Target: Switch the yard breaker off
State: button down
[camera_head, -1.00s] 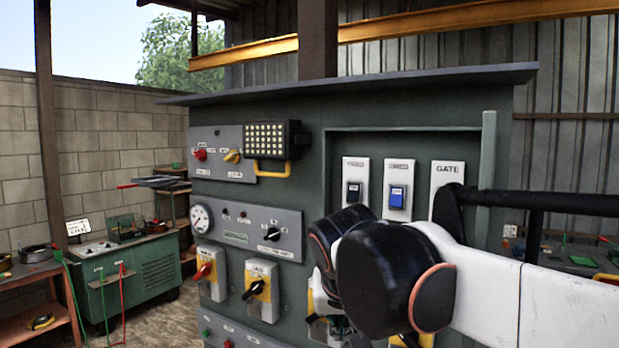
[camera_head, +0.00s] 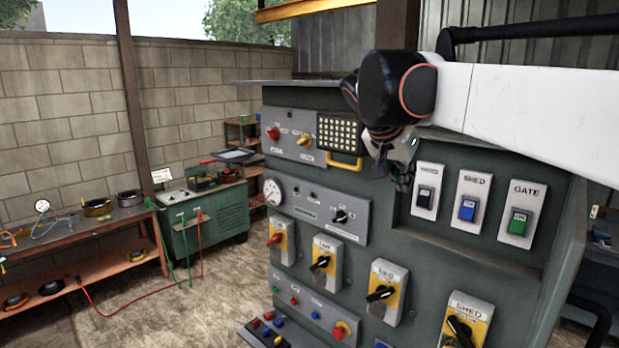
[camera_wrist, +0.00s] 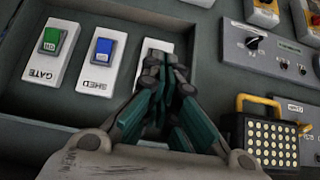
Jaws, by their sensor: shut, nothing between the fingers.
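The yard breaker (camera_head: 425,199) is the leftmost of three rocker switches on white plates in the grey panel's recess. Its rocker is dark, and I cannot tell which way it is set. Its label is blurred now. My gripper (camera_head: 404,180) is just left of this breaker in the head view, with fingers pointing down. In the wrist view my gripper (camera_wrist: 165,65) is shut and empty, and its fingers cover most of the yard breaker's white plate (camera_wrist: 150,44). I cannot tell whether they touch it.
The blue SHED breaker (camera_head: 467,208) and green GATE breaker (camera_head: 518,222) stand to the right. A keypad-like lamp box (camera_head: 340,137) with a yellow handle is left of my gripper. Rotary switches on yellow plates (camera_head: 387,291) line the lower panel. A recess edge surrounds the breakers.

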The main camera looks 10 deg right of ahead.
aim_at(423, 204)
jog(key=shift+w, duration=0.15)
jog(key=p+x, duration=0.1)
jog(key=x, duration=0.3)
jog(key=p+x, duration=0.1)
jog(key=x, duration=0.4)
jog(key=d+r+p+x, duration=0.1)
jog(key=x, duration=0.3)
jog(key=shift+w+d+f, duration=0.1)
jog(key=shift+w+d, duration=0.05)
jog(key=shift+w, duration=0.3)
jog(key=shift+f, duration=0.15)
jog(key=shift+w+d+f+t+h+b, duration=0.1)
jog(key=shift+d+f+t+h+b, duration=0.2)
jog(key=shift+b, duration=0.6)
jog(key=shift+a+r, duration=0.1)
jog(key=shift+r, duration=0.05)
jog(key=shift+r+p, duration=0.1)
jog(key=shift+p, duration=0.2)
jog(key=shift+r+p, duration=0.4)
jog(key=shift+r, duration=0.3)
